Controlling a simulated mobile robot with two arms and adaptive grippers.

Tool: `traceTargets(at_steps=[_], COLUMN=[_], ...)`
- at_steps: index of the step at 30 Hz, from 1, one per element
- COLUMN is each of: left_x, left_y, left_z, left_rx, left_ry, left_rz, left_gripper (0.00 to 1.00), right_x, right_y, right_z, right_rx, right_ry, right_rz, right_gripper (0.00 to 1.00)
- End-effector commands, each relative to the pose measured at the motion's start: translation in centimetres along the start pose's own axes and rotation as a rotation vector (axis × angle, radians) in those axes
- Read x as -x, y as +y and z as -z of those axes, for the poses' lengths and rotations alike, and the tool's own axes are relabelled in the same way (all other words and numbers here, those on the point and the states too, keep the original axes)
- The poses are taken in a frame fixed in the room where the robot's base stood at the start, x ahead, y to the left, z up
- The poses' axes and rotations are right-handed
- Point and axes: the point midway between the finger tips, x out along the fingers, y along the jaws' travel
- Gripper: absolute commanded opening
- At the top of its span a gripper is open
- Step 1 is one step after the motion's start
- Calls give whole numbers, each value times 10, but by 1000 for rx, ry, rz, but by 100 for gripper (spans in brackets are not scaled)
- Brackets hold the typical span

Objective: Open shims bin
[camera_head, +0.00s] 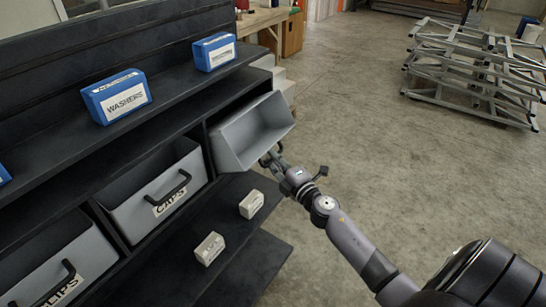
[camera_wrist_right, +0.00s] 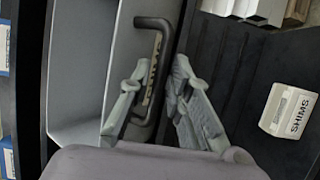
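The shims bin (camera_head: 232,147) is a grey bin at the right end of the shelf row. It is tilted outward, with its empty-looking inside showing. In the right wrist view its front (camera_wrist_right: 124,45) carries a label partly hidden behind a dark handle (camera_wrist_right: 153,24). My right gripper (camera_head: 270,156) is at the bin's front. In the wrist view its two fingers (camera_wrist_right: 158,92) stand apart on either side of the handle; I see no clear grip on it. My left gripper is not in view.
Small white boxes (camera_head: 251,204) (camera_head: 209,249) lie on the lower shelf; one reads SHIMS (camera_wrist_right: 288,110). Blue washers box (camera_head: 116,97) stands above. The floor at right is clear up to metal frames (camera_head: 475,75).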

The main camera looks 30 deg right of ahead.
Motion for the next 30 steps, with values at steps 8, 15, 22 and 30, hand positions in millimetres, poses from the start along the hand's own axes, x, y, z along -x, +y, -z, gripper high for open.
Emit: traceTargets(at_steps=[8,15,22,30], left_x=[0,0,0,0], left_y=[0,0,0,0], left_z=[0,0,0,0], left_rx=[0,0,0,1], left_ry=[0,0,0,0], left_rz=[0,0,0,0], left_gripper=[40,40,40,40], right_x=[-8,-8,-8,-8], right_y=[0,0,0,0], right_z=[0,0,0,0], right_rx=[0,0,0,0], right_ry=[0,0,0,0], right_rz=[1,0,1,1], right_gripper=[18,11,0,0])
